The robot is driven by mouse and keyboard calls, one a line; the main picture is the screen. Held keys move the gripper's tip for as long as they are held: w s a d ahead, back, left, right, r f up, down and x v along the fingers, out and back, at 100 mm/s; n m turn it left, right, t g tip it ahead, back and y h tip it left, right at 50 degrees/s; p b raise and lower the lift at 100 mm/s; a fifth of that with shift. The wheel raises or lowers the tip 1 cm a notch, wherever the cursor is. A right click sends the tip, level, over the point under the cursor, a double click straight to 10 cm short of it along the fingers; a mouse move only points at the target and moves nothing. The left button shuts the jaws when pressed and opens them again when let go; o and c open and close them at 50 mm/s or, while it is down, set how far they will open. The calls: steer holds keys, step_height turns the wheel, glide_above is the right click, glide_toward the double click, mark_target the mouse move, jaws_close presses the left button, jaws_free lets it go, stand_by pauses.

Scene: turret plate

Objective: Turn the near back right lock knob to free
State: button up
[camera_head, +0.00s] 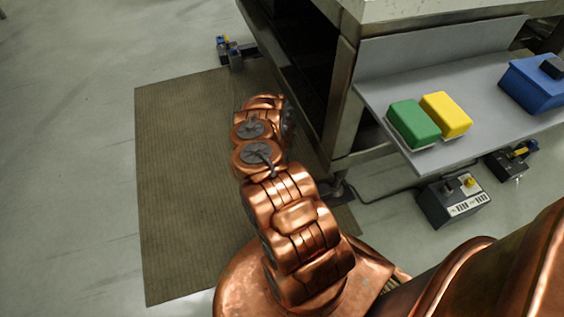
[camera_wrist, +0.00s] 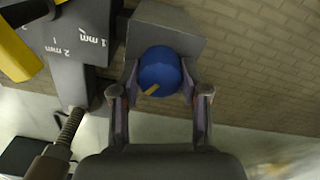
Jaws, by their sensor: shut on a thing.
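A round blue knob (camera_wrist: 160,66) with a short yellow pointer mark sits on a dark grey block (camera_wrist: 165,22) in the wrist view. The mark points to the lower left in the picture. My gripper (camera_wrist: 160,80) is shut on the knob, with one finger at its left side and one at its right. In the head view my copper arm hides the gripper and the knob. Which lock knob this is cannot be told from any label in view.
Left of the knob is a dark plate (camera_wrist: 85,35) marked "1 mm" and "2 mm", with a yellow part (camera_wrist: 15,50) beside it. In the head view, green (camera_head: 413,124) and yellow (camera_head: 446,114) blocks and a blue box (camera_head: 530,86) sit on a grey shelf (camera_head: 385,90).

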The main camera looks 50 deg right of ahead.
steer(key=shift+w+a+m, duration=0.1)
steer(key=shift+w+m, duration=0.1)
steer(key=shift+m, duration=1.5)
steer(key=o, duration=1)
steer(key=shift+c, duration=0.2)
steer(key=shift+o, duration=0.9)
steer(key=shift+s, duration=0.1)
step_height(320, 180, up, 12)
steer(key=shift+r, duration=0.1)
